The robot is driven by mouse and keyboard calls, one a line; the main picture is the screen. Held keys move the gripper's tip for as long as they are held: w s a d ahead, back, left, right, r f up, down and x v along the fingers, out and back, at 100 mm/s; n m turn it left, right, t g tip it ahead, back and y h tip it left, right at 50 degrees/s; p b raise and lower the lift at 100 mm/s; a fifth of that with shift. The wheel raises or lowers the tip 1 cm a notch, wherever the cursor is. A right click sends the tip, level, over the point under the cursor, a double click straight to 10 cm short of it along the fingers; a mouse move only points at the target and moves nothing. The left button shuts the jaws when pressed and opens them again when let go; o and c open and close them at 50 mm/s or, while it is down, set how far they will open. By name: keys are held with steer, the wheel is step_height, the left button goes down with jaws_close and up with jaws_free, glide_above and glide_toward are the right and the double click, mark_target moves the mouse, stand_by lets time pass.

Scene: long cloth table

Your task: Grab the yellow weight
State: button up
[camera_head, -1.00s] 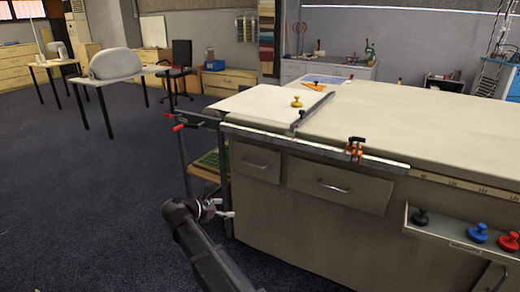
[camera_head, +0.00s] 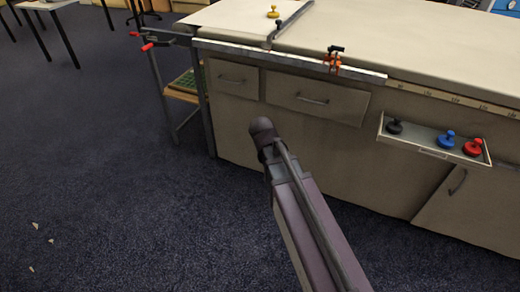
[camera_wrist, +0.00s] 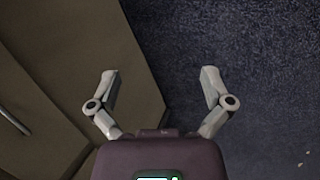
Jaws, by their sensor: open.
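The yellow weight (camera_head: 273,12), a small knobbed piece, stands on the far left part of the cloth-topped table (camera_head: 420,50), near the top edge of the head view. A dark metal straightedge lies just to its right. My gripper (camera_wrist: 160,88) is open and empty in the wrist view, its two fingers spread above the dark blue carpet beside the cabinet front. In the head view my arm is low in front of the cabinet, well below the tabletop, and its fingers are hidden. The yellow weight is not in the wrist view.
A shallow tray (camera_head: 433,154) on the cabinet front holds a black weight (camera_head: 395,126), a blue weight (camera_head: 447,139) and a red weight (camera_head: 473,147). An orange clamp (camera_head: 333,60) sits on the front edge rail. Red-handled clamps (camera_head: 148,47) jut out at the left corner. Carpet at left is open.

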steer(key=s+d+f+m+y, duration=0.1)
steer(key=s+d+m+y, duration=0.3)
steer(key=s+m, duration=0.3)
steer(key=shift+s+d+f+m+g, duration=0.15)
steer(key=shift+s+d+m+g, duration=0.05)
steer(key=shift+d+m+g, duration=0.25)
steer(key=c, duration=0.6)
steer(key=shift+d, duration=0.15)
